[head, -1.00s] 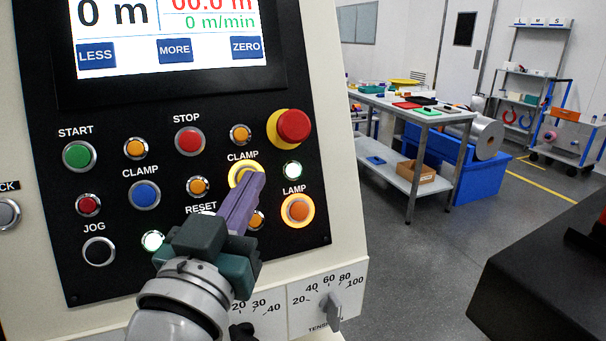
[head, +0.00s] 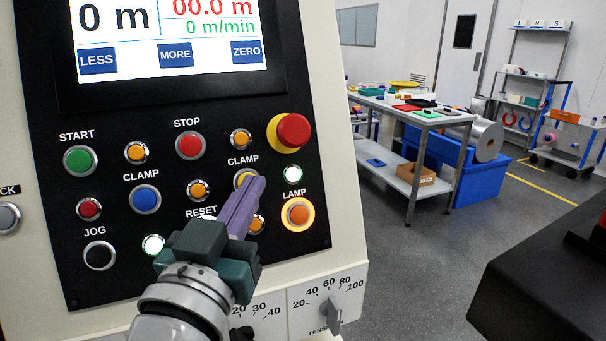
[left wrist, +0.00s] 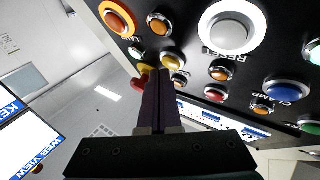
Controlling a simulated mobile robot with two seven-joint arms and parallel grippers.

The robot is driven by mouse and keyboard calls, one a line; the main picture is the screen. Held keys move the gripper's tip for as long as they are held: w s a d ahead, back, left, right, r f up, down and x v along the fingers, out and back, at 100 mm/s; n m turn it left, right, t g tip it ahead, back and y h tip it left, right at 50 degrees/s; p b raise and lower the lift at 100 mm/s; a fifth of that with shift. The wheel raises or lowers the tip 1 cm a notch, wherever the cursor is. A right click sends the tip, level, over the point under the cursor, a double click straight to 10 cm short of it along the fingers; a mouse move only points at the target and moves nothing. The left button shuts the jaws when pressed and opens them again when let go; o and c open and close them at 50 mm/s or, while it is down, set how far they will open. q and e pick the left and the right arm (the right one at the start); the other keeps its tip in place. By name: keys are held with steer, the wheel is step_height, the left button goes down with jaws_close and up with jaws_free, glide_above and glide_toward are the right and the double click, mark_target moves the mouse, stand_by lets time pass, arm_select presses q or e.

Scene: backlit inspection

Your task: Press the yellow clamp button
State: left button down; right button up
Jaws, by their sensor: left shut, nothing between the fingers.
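The yellow clamp button (head: 241,179) sits on the black panel under the right-hand CLAMP label, partly covered by my gripper. Its ring looks unlit. It also shows in the left wrist view (left wrist: 172,61), just beyond my fingertips. My left gripper (head: 258,181) is shut and empty, its purple fingers pointing at the panel in front of the yellow button. Its fingertips also show in the left wrist view (left wrist: 161,73). I cannot tell whether they touch the button. My right gripper is not in view.
Close around are the blue CLAMP button (head: 145,199), the lit orange LAMP button (head: 298,214), an orange button (head: 257,224) partly behind my fingers, and the red mushroom button (head: 294,130). A tension knob (head: 331,311) is below. A workbench (head: 412,113) stands farther right.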

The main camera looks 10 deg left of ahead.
arm_select(q)
steer(key=s+d+r+p, duration=0.2)
steer(key=s+d+p, duration=0.1)
steer(key=s+p, duration=0.1)
steer(key=shift+s+r, duration=0.15)
steer(key=shift+s, duration=0.15)
stand_by(0.4)
steer(key=s+a+f+m+g+h, duration=0.2)
steer(key=s+f+g, duration=0.3)
steer(key=f+g, duration=0.25)
steer(key=s+a+f+g+y, duration=0.1)
steer(key=s+a+g, duration=0.25)
steer(key=s, duration=0.45)
steer(key=s+a+g, duration=0.2)
steer(key=s+g, duration=0.3)
steer(key=s, duration=0.3)
step_height(320, 180, up, 29)
steer(key=p, duration=2.8)
steer(key=shift+s+d+f+p, duration=0.15)
steer(key=shift+s+f+p, duration=0.05)
steer(key=shift+s+p, duration=0.1)
